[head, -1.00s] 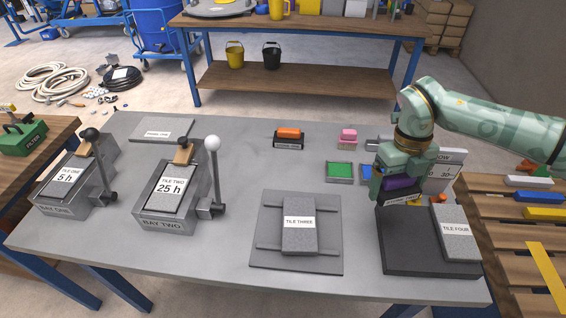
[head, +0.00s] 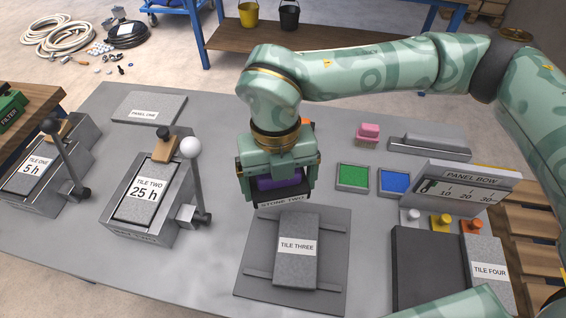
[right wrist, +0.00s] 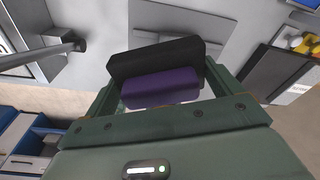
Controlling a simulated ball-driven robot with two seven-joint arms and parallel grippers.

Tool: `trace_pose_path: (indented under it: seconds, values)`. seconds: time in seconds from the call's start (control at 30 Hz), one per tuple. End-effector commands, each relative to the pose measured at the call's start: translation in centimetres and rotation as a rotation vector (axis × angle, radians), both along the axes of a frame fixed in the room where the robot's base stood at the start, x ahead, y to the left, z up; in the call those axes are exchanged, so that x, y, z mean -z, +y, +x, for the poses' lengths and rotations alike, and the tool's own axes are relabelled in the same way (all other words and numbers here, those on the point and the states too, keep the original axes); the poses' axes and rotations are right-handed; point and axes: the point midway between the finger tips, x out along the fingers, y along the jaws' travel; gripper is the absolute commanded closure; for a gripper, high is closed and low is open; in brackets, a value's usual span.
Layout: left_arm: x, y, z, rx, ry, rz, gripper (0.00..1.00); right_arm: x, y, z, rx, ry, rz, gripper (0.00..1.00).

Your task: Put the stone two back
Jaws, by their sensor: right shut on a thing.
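Stone two (head: 282,199) is a dark block with a purple top and a label reading STONE TWO on its front. My right gripper (head: 277,188) is shut on it, above the bench just behind tile three (head: 297,262). In the right wrist view the purple part of stone two (right wrist: 160,88) sits between the fingers, with the black part beyond it. An orange piece (head: 306,121) shows only as a sliver behind my right gripper; its holder is hidden. My left gripper is not in view.
Tile three lies on a grey plate with rails (head: 254,290). Bay two's upright lever (head: 196,180) stands to the left.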

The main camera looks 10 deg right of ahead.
Motion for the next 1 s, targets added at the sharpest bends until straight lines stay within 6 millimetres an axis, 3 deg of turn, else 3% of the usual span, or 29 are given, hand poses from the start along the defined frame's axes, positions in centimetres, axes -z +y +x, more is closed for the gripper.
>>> trace_pose_path:
  seconds: [0.3,0.43,0.8,1.0]
  values:
    - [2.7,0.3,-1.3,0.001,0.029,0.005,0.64,4.4,-2.8,8.1,0.019,0.003,-0.001,0.38]
    - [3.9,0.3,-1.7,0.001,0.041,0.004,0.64,7.2,-3.5,10.3,0.013,0.005,-0.001,0.38]
    - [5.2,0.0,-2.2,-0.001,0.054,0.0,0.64,10.2,-4.4,12.9,0.012,0.001,0.0,0.38]
    - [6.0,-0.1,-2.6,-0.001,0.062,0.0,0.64,12.9,-4.4,12.8,0.012,0.001,0.001,0.38]
